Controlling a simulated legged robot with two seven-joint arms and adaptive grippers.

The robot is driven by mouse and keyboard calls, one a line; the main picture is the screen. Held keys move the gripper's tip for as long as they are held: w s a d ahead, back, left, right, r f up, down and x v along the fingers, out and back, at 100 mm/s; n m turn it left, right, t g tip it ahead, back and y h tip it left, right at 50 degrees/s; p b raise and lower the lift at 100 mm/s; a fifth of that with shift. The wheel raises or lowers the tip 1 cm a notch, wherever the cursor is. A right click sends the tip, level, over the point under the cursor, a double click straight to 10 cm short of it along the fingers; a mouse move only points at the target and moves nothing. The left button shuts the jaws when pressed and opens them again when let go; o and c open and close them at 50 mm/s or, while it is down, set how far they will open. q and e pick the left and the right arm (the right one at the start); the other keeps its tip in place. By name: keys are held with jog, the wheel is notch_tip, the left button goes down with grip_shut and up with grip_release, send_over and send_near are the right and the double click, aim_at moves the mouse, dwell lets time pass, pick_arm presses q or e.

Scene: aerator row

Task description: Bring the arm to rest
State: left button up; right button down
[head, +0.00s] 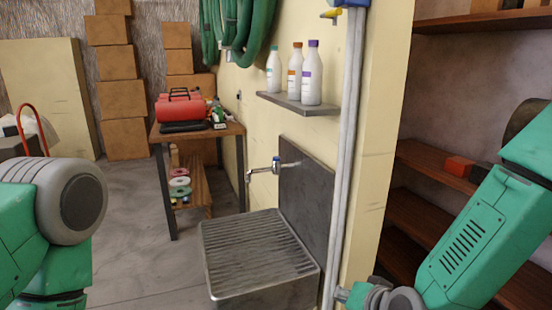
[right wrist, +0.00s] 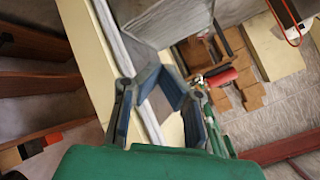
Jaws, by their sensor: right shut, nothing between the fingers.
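My right arm (head: 480,235) comes in from the right of the head view, green with grey joints, angled down toward the wall end. Only part of my right gripper (head: 352,294) shows there, low at the bottom edge near the pale pipes. In the right wrist view the right gripper (right wrist: 161,74) shows its dark fingers with blue pads, shut with nothing held. My left arm (head: 40,220) fills the lower left of the head view; its gripper is out of the picture.
A ribbed metal sink (head: 262,252) with a tap (head: 262,170) stands left of the pipes (head: 349,150). Above it a small shelf (head: 297,104) carries bottles. Wooden shelves (head: 430,165) stand behind my right arm. A table (head: 200,132) holds a red toolbox (head: 180,107). Floor between my left arm and the sink is clear.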

jog(key=s+d+f+n+g+h+b, duration=0.15)
jog(key=s+d+f+g, duration=0.35)
jog(key=s+f, duration=0.9)
jog(key=s+d+f+n+g+h, duration=0.1)
jog(key=s+d+f+g, duration=0.1)
jog(key=s, duration=0.6)
jog(key=s+d+f+n+g+h, duration=0.1)
jog(key=s+d+f+n+g, duration=0.1)
jog(key=s+d+f, duration=0.3)
jog(key=s+d, duration=0.2)
jog(key=s, duration=0.2)
jog(key=shift+d, duration=0.2)
jog(key=shift+n, duration=0.25)
